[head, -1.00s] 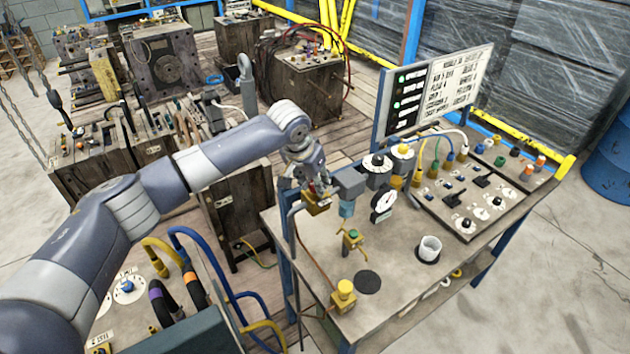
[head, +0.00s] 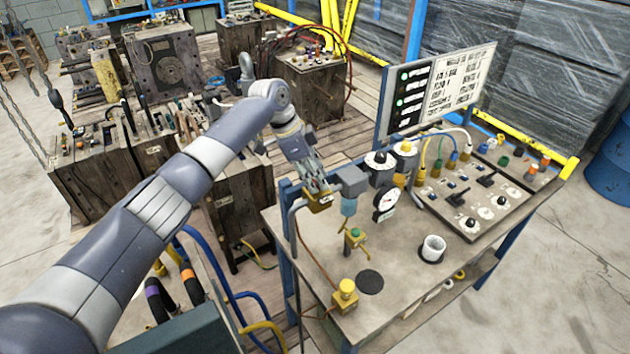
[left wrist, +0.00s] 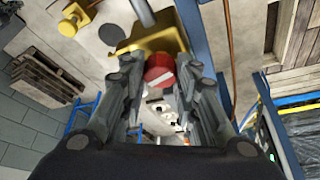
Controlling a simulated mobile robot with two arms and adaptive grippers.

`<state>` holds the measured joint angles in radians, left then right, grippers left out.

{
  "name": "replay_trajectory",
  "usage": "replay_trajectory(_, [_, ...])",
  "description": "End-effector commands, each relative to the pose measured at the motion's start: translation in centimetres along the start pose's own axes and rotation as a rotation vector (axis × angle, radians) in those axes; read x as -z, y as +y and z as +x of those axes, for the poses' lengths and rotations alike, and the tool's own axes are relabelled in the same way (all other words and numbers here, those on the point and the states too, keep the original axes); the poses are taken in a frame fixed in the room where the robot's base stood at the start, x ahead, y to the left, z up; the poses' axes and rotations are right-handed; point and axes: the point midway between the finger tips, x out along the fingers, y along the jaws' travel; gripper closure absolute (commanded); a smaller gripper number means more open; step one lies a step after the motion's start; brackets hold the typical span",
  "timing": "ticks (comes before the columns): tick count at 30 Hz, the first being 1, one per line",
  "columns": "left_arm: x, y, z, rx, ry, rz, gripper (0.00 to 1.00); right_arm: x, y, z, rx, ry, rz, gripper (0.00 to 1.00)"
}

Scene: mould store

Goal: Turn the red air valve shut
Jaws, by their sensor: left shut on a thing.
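The red air valve knob (left wrist: 160,70) shows in the left wrist view as a round red face with a pale stripe. It sits in front of a yellow valve body (left wrist: 145,36). My left gripper (left wrist: 157,84) has its fingers on both sides of the knob and is shut on it. In the head view my left gripper (head: 316,184) is at the yellow valve body (head: 319,202), at the bench's left edge. The knob is hidden behind the fingers there. My right gripper is not in view.
A sign board (head: 440,90) rises behind.

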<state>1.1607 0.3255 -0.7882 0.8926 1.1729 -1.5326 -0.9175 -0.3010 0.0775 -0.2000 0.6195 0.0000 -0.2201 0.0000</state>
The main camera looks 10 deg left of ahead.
Motion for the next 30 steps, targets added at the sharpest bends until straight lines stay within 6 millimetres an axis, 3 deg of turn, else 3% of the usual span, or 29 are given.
replay_trajectory(12, [0.0, -0.2, 0.1, -0.093, 0.000, 0.228, 0.95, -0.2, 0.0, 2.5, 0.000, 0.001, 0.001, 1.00])
replay_trajectory(30, [0.0, -0.2, 0.0, -0.115, -0.003, 0.283, 0.95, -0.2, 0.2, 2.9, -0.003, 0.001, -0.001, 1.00])
